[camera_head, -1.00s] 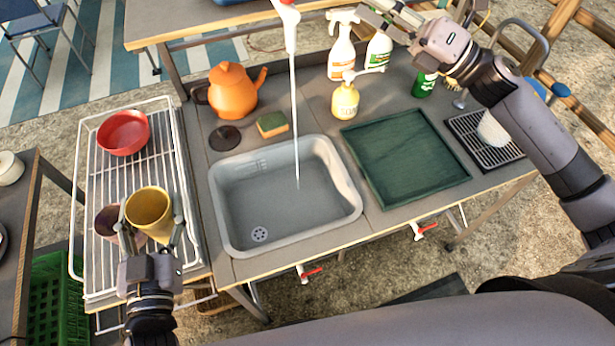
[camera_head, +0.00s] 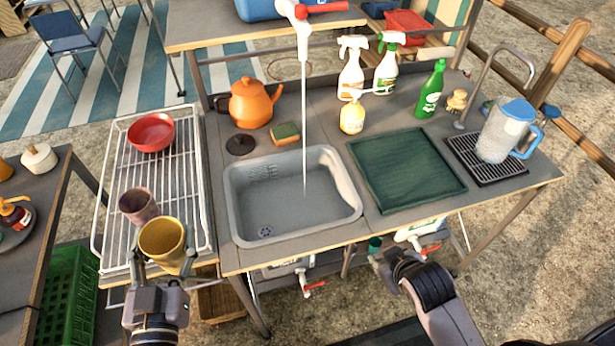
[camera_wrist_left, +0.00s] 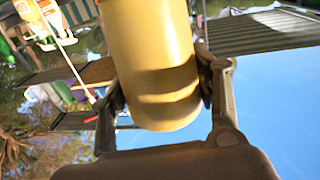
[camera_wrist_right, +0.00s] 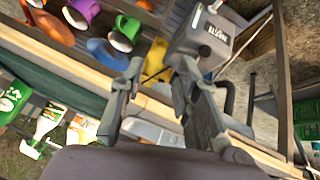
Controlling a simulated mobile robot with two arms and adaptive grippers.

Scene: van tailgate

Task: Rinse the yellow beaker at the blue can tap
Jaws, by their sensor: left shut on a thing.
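My left gripper (camera_head: 163,262) is shut on the yellow beaker (camera_head: 163,238), held mouth up at the front right of the dish rack. The beaker also fills the middle of the left wrist view (camera_wrist_left: 155,60), between both fingers. The blue can (camera_head: 258,10) stands on the back table, cut off by the top edge. Its white tap (camera_head: 303,40) with a red lever lets a thin stream of water fall into the grey basin (camera_head: 232,205). The beaker is well left of the stream. My right gripper (camera_wrist_right: 162,70) is open and empty; my right arm is low at the right in the head view.
The wire rack (camera_head: 112,215) holds a red bowl (camera_head: 151,133) and a purple cup (camera_head: 139,206). An orange kettle (camera_head: 250,103), sponge (camera_head: 286,134) and bottles stand behind the basin. A green tray (camera_head: 405,170) and water jug (camera_head: 498,140) are at the right.

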